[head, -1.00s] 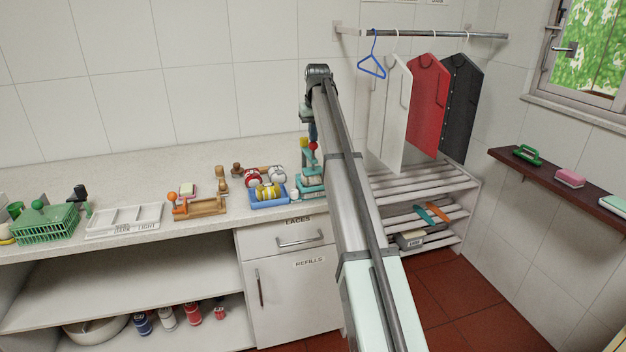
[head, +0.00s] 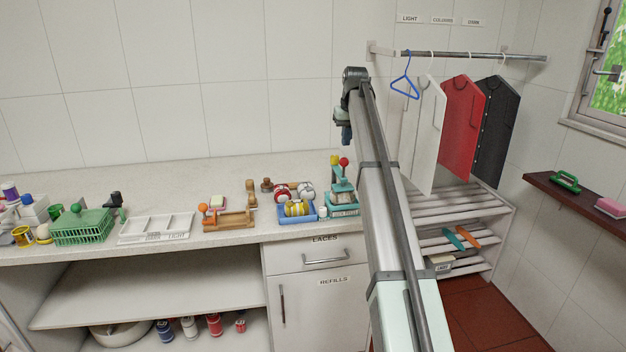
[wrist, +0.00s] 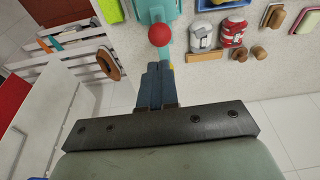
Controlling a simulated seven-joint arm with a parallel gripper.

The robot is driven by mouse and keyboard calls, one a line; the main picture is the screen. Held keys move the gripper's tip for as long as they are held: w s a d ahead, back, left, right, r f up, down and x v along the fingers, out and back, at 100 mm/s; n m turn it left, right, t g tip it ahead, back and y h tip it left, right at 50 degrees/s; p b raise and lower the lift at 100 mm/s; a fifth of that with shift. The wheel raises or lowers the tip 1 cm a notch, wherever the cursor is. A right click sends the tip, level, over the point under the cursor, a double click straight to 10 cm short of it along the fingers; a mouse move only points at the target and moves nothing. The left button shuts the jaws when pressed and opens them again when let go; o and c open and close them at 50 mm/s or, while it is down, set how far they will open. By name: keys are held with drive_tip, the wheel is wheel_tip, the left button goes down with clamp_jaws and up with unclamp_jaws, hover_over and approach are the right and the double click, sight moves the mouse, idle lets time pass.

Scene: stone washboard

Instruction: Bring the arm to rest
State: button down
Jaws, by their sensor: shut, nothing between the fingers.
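My gripper (head: 346,136) hangs at the end of my raised arm, above the back of the stone counter (head: 130,178). It also shows in the wrist view, its two dark blue fingers (wrist: 155,86) pressed together with nothing between them. Below it stands a teal stand (head: 342,200) with a red ball (head: 344,162) and a yellow ball (head: 335,160) on top. In the wrist view the red ball (wrist: 159,35) appears just beyond the fingertips. The gripper is apart from the stand.
Left of the stand are a blue tray (head: 284,216), a wooden rack (head: 228,221), a white divided tray (head: 158,229) and a green basket (head: 82,234). White, red and black garments (head: 462,115) hang from a rail (head: 470,55) at right, above a slatted rack (head: 450,199).

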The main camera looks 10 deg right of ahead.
drive_tip(key=w+d+f+n+t+y, duration=0.2)
drive_tip(key=d+f+t, duration=0.15)
drive_tip(key=d, duration=0.25)
drive_tip(key=s+d+f+h, duration=0.2)
drive_tip(key=s+f, duration=0.5)
drive_tip(key=f, duration=0.5)
drive_tip(key=s+a+f+m+g, duration=0.1)
drive_tip(key=s+a+f+g, duration=0.15)
drive_tip(key=s+f, duration=0.75)
drive_tip(key=s+a+f+g, duration=0.1)
drive_tip(key=s+a+f, duration=0.35)
drive_tip(key=f, duration=1.05)
drive_tip(key=s+a+f+m+g, duration=0.1)
drive_tip(key=s+a+f+g, duration=0.15)
drive_tip(key=s+f, duration=0.75)
drive_tip(key=s+a+f+g, duration=0.2)
drive_tip(key=s+a+f, duration=0.2)
drive_tip(key=s+f, duration=0.45)
drive_tip(key=s+a+f+g, duration=0.1)
drive_tip(key=s+a+f, duration=0.2)
drive_tip(key=s+f, duration=0.55)
drive_tip(key=s+a+f+g, duration=0.2)
drive_tip(key=s+a+f, duration=0.25)
drive_tip(key=s, duration=0.75)
drive_tip(key=s+f+g, duration=0.2)
drive_tip(key=s+f, duration=0.1)
drive_tip(key=s, duration=1)
drive_tip(key=shift+a, duration=0.45)
drive_tip(key=c, duration=1.8)
unclamp_jaws()
